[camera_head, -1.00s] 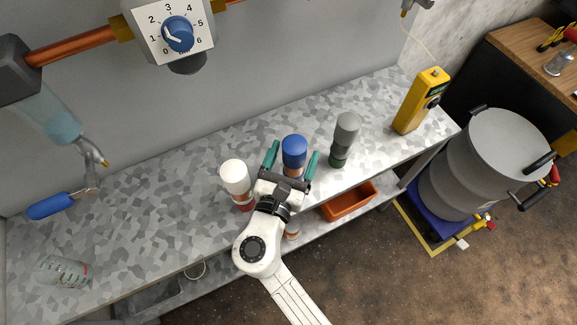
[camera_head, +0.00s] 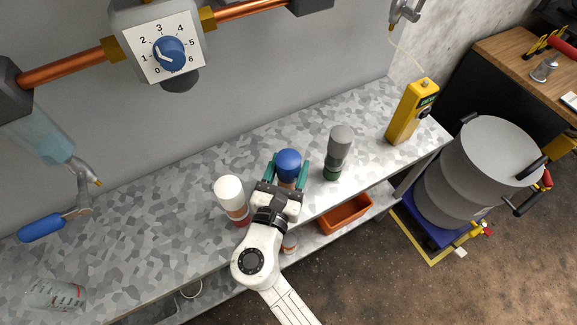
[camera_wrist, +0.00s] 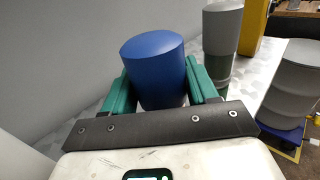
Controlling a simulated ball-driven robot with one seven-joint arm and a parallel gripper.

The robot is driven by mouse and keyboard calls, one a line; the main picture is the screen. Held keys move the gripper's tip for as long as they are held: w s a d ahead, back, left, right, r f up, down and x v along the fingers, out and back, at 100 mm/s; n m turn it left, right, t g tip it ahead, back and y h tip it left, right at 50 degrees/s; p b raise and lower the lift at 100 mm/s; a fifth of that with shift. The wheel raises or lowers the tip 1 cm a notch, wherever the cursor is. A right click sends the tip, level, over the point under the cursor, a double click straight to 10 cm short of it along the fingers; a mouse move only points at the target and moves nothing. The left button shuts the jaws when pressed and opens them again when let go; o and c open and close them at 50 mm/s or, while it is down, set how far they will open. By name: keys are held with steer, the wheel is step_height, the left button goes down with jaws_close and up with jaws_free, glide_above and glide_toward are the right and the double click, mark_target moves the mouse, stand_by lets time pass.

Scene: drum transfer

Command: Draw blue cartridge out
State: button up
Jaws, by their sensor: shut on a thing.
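The blue cartridge (camera_head: 288,162) stands upright on the speckled bench, between a white cartridge and a grey one. My gripper (camera_head: 287,178) reaches it from the front, with one green finger on each side of it. In the wrist view the blue cartridge (camera_wrist: 156,68) fills the space between the green fingers (camera_wrist: 160,85), and the gripper is shut on it. The dark gripper bar hides the cartridge's lower part. I cannot tell whether its base touches the bench.
The white cartridge (camera_head: 231,198) stands close on the left and the grey cartridge (camera_head: 338,152) on the right. A yellow device (camera_head: 410,112) stands further right. An orange bin (camera_head: 345,212) sits on the lower shelf. A grey drum (camera_head: 480,170) stands right of the bench.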

mark_target(284, 168)
steer(key=c, duration=0.3)
steer(key=shift+r, duration=0.1)
steer(key=shift+r, duration=0.1)
steer(key=shift+r+p, duration=2)
steer(key=shift+p, duration=0.15)
steer(key=shift+r+p, duration=1.95)
